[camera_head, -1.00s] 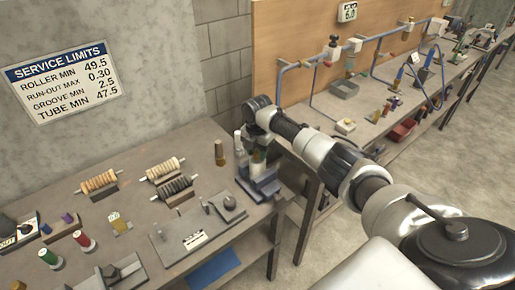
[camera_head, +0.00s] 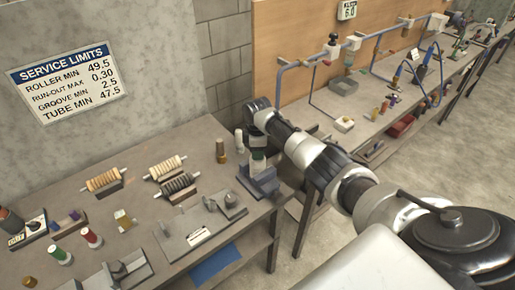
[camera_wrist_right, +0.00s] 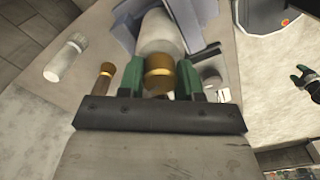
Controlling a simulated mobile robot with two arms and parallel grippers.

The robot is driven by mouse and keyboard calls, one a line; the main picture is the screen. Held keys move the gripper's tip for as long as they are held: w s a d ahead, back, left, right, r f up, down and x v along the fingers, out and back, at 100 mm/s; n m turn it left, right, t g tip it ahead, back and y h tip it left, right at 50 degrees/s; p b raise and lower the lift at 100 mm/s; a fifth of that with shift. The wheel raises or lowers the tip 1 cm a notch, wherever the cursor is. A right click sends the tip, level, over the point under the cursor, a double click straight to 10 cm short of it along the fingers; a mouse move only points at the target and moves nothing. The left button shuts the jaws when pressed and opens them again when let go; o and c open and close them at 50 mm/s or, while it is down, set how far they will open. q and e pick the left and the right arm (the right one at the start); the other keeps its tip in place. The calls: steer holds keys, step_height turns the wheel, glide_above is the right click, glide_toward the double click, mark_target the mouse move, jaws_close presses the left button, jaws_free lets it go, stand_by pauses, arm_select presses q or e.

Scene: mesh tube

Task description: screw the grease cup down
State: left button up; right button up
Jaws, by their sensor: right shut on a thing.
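My right gripper (camera_wrist_right: 159,78) is shut on the brass-coloured part of the grease cup (camera_wrist_right: 159,73). Its green fingers stand on either side of the brass. A pale, rounded body (camera_wrist_right: 160,35) lies just beyond the brass, within a blue-grey holder (camera_wrist_right: 203,15). In the head view this holder (camera_head: 262,184) stands near the bench's right end, with my right gripper (camera_head: 258,155) above it. The fingers and cup are mostly hidden there. A dark shape with green tips (camera_wrist_right: 300,78), which looks like my left gripper, shows small in the wrist view.
A white bottle (camera_head: 239,140) and a brass-topped brown cylinder (camera_head: 221,152) stand close beside the holder. Ribbed rollers (camera_head: 172,167), a grey plate (camera_head: 195,232) and spools (camera_head: 91,237) occupy the bench (camera_head: 150,260). A second bench with blue pipes (camera_head: 310,62) runs behind my arm.

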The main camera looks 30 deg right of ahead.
steer(key=m, duration=0.5)
steer(key=shift+m, duration=0.3)
steer(key=m, duration=1.2)
steer(key=shift+m, duration=0.3)
steer(key=m, duration=1)
steer(key=shift+m, duration=0.4)
steer(key=m, duration=1.1)
steer(key=shift+m, duration=0.4)
steer(key=m, duration=0.5)
steer(key=shift+w+m, duration=0.1)
steer(key=shift+m, duration=1)
steer(key=shift+f+m+b, duration=0.1)
steer(key=shift+m+b, duration=0.75)
steer(key=shift+m, duration=0.15)
steer(key=m+b, duration=0.4)
steer(key=b, duration=0.6)
steer(key=shift+f, duration=0.15)
steer(key=shift+r+m+b, duration=0.25)
steer(key=shift+m+b, duration=0.15)
steer(key=shift+b, duration=0.6)
